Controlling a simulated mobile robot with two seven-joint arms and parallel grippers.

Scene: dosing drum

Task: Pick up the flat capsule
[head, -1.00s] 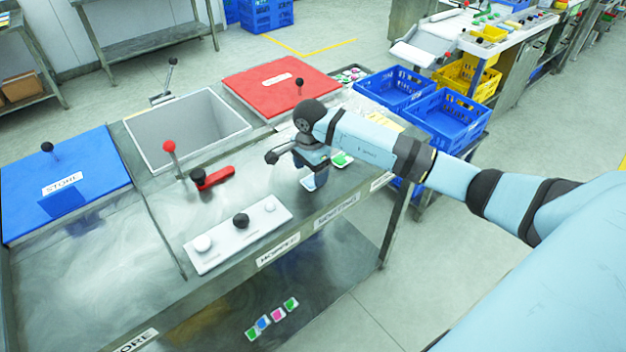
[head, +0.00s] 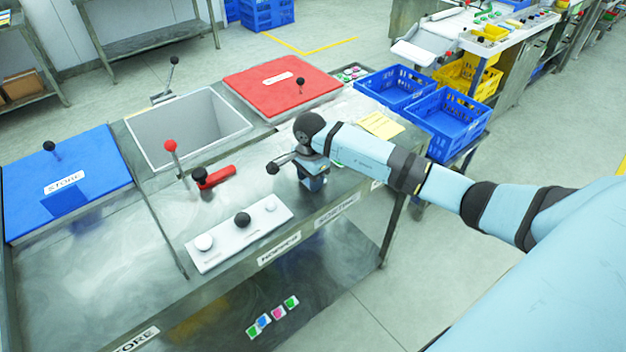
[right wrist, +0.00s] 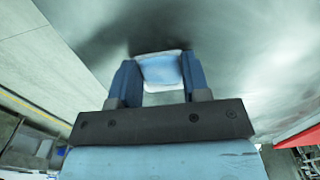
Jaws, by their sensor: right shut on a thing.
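The flat capsule (right wrist: 161,72) shows in the right wrist view as a pale blue piece with whitish edges. It sits between the two blue fingers of my right gripper (right wrist: 160,80), which is shut on it. In the head view my right gripper (head: 313,183) points down over the metal table, near its front edge by the label at the right. The capsule is hidden there by the gripper and wrist. Whether it touches the tabletop I cannot tell. My left gripper is not in view.
The metal table (head: 110,265) bears a white panel (head: 225,250) with knobs, a red lever (head: 215,177), an open square bin (head: 190,130), a red lid (head: 260,90) and a blue lid (head: 85,205). Blue crates (head: 445,120) stand behind to the right. Small coloured cards (head: 275,315) lie below.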

